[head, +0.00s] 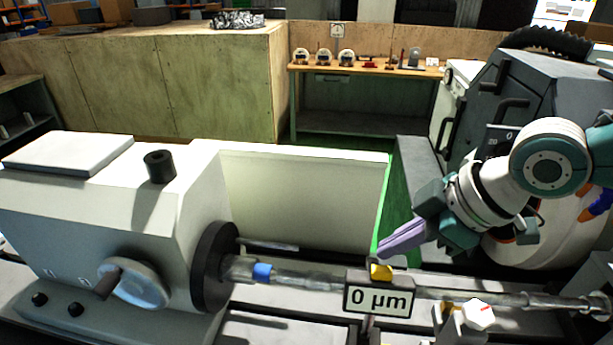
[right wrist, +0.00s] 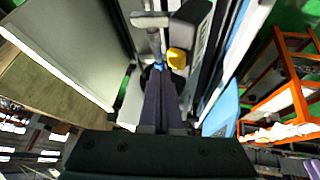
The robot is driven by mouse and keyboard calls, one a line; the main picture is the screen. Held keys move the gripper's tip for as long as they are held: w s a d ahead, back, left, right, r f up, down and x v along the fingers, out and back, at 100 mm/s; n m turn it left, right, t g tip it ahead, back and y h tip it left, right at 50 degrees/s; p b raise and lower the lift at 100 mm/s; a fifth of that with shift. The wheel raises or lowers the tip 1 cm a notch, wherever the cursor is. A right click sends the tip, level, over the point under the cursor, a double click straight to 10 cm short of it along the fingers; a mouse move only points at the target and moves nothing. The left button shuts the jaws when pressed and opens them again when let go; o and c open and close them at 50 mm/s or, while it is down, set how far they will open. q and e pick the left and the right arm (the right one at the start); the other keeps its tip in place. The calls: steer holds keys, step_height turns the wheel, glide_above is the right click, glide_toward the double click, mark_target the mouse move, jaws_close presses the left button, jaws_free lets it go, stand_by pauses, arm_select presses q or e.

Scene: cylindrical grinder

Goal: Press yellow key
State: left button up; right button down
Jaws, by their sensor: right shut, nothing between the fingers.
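The yellow key (head: 381,272) sits on top of the small display box (head: 379,299) that reads "0 µm". My right gripper (head: 384,251) is shut with nothing between its purple fingers. Its tips are just above and slightly left of the yellow key in the head view. In the right wrist view the yellow key (right wrist: 177,59) shows just beyond and to the right of the fingertips (right wrist: 160,72). I cannot tell for sure whether they touch, but a small gap seems to show. My left gripper is not in view.
A long metal shaft (head: 320,277) with a blue band (head: 262,272) runs behind the display from the black chuck (head: 214,267). The dark grinding wheel housing (head: 510,95) stands at right, close to my right arm. A workbench (head: 365,68) with gauges stands at the back.

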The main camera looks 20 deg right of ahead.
steer(key=shift+w+d+r+p, duration=0.15)
steer(key=shift+w+r+p, duration=0.15)
steer(key=shift+r, duration=0.45)
steer(key=shift+w+d+r+p, duration=0.25)
steer(key=shift+r+p, duration=0.2)
steer(key=shift+r, duration=0.35)
steer(key=shift+w+d+r+p, duration=0.1)
steer(key=shift+w+r+p, duration=0.2)
steer(key=shift+r, duration=0.45)
steer(key=shift+s+a, duration=0.1)
